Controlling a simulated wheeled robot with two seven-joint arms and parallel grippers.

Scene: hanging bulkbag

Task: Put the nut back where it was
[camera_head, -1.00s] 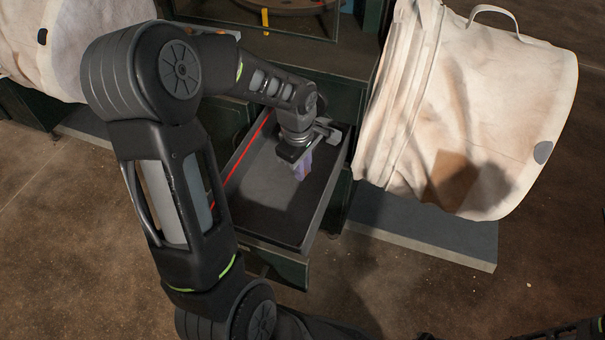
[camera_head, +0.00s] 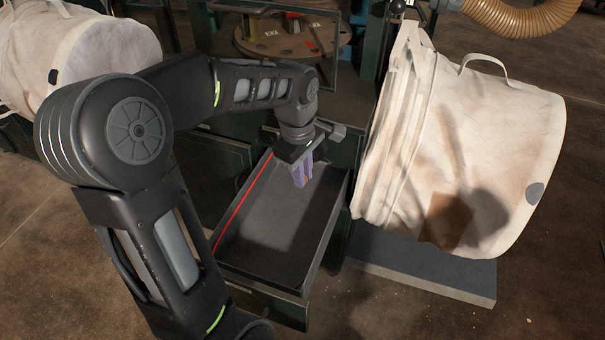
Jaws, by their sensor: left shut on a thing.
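An open dark drawer (camera_head: 262,238) with a red line along its left inner side sticks out from a green cabinet. My left gripper (camera_head: 303,182) points down over the back part of the drawer. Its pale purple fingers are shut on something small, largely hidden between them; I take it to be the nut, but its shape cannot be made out. The visible drawer floor looks empty. My right gripper is out of view.
Another bag (camera_head: 75,55) is at the upper left. A round wooden disc (camera_head: 290,38) stands behind the cabinet front.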

